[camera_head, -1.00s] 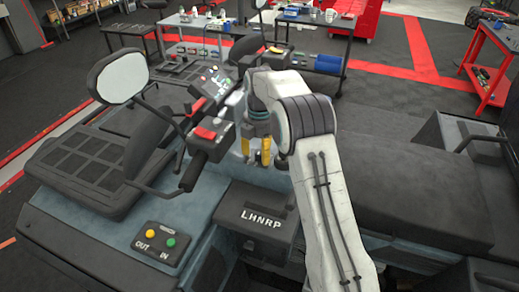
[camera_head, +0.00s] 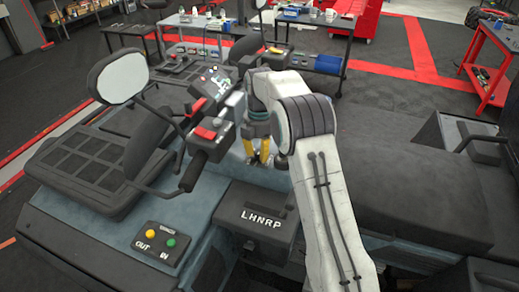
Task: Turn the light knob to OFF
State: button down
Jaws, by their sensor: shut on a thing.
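My gripper (camera_head: 259,158), with yellow fingers, points down at the grey-blue body of the vehicle, just right of the handlebar. Its fingers look closed together on a small thing at their tips. That thing sits where the light knob would be, but the fingers and my arm hide nearly all of it. I cannot read its pointer or any OFF mark.
The handlebar control box (camera_head: 211,134) with a red switch and the black grip (camera_head: 193,172) are close left of my gripper. A mirror (camera_head: 118,77) stands farther left. The LHNRP shifter panel (camera_head: 258,218) is below. A seat (camera_head: 415,185) lies right.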

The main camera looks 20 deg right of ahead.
jog(key=shift+m, duration=0.3)
jog(key=m+p, duration=0.1)
jog(key=m, duration=0.2)
jog(key=shift+m+p, duration=0.35)
jog(key=shift+m, duration=0.05)
jog(key=m+p, duration=0.1)
jog(key=m, duration=0.8)
jog(key=shift+f, duration=0.1)
jog(key=shift+s+m+p, duration=0.1)
jog(key=shift+m+p, duration=0.35)
jog(key=shift+m, duration=1.75)
jog(key=c, duration=0.9)
grip_release()
